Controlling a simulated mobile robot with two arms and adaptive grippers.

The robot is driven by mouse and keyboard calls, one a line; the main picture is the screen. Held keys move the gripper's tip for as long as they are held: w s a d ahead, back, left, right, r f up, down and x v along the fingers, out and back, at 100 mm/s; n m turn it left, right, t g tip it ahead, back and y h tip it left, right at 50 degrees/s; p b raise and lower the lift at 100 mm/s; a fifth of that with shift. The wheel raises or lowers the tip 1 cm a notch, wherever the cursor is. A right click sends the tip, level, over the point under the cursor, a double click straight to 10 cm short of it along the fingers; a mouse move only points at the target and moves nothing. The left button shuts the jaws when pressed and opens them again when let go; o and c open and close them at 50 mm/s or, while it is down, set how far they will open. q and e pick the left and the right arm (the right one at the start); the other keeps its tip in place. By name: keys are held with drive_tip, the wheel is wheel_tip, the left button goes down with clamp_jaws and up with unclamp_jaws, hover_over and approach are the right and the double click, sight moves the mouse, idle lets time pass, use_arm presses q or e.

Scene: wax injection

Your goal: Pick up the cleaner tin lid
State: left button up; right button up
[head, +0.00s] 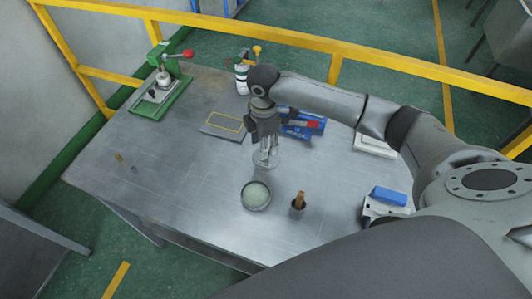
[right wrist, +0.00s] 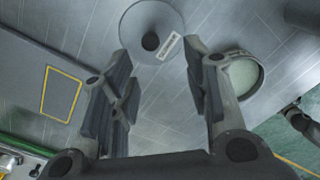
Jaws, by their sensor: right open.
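The cleaner tin lid (right wrist: 140,20) is a round grey disc with a dark knob in its middle and a small white label. It lies on the table, and in the head view (head: 257,161) it shows below my right gripper (head: 268,153), partly hidden by the fingers. In the right wrist view my right gripper (right wrist: 157,72) is open, with its two fingers apart and nothing between them; the knob shows just past the fingertips. The open tin (head: 256,195) with pale green content stands beside the lid, and also shows in the right wrist view (right wrist: 262,80). My left gripper is not in view.
A small cup with a brown handle (head: 298,205) stands right of the tin. A dark plate with a yellow outline (head: 222,127) lies left of the gripper. A blue tray (head: 306,130), a green press (head: 160,85) and a bottle (head: 242,78) stand farther back. The table's front left is mostly clear.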

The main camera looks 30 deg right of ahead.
sight(269, 164)
drive_tip(key=shift+f, duration=0.8)
drive_tip(key=shift+w+d+f, duration=0.2)
drive_tip(key=shift+f, duration=0.1)
drive_tip(key=f, duration=0.1)
drive_tip(key=f+p, duration=0.2)
drive_tip(key=f, duration=0.1)
drive_tip(key=shift+w+d, duration=0.2)
drive_tip(key=shift+d, duration=0.15)
drive_tip(key=shift+f, duration=0.35)
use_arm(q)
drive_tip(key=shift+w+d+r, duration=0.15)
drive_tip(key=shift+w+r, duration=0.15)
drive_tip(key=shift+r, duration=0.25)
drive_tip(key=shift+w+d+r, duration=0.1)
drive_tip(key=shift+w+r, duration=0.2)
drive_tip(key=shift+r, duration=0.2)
use_arm(e)
clamp_jaws()
